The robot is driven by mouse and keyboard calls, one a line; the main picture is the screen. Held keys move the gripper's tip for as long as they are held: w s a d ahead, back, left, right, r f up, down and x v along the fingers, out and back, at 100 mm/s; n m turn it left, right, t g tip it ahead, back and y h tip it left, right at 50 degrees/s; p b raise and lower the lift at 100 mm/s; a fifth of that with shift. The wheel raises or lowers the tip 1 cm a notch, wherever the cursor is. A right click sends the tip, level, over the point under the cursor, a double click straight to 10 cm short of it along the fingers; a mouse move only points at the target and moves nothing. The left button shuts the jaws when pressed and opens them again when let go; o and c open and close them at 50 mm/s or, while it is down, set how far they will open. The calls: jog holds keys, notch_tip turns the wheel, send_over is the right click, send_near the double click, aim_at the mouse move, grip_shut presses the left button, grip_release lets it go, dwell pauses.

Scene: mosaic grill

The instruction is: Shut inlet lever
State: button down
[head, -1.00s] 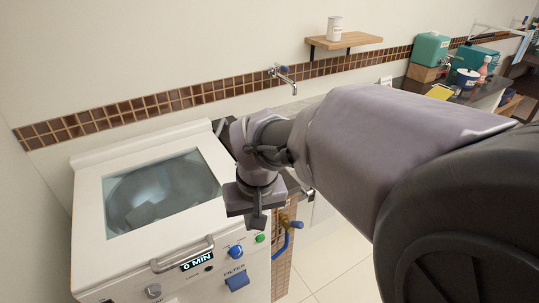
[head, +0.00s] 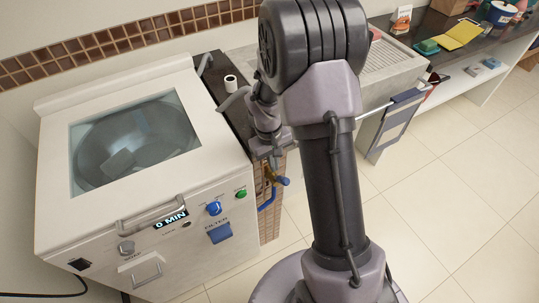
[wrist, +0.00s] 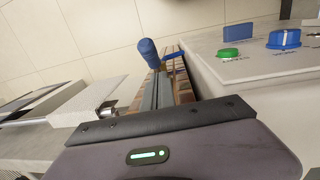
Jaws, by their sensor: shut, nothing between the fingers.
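The inlet lever (head: 281,181) is a blue handle on a small brass valve at the right side of the white washer, in front of a tiled column. A blue pipe runs below it. In the wrist view the blue lever (wrist: 149,52) stands out just beyond my fingertips. My gripper (head: 272,160) is shut and empty, just above and behind the lever in the head view. In the wrist view the shut fingers (wrist: 164,78) point toward the valve. Whether they touch the lever, I cannot tell. The brass valve body is mostly hidden in the wrist view.
The white washer (head: 60,190) with a glass lid stands left, its front bearing a blue knob (head: 214,208), green button (head: 241,194) and blue filter flap (head: 220,233). A dark counter and sink lie behind my arm. Tiled floor on the right is clear.

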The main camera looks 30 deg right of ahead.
jog(key=shift+s+d+f, duration=0.4)
jog(key=shift+s+f, duration=0.3)
jog(key=shift+s, duration=0.1)
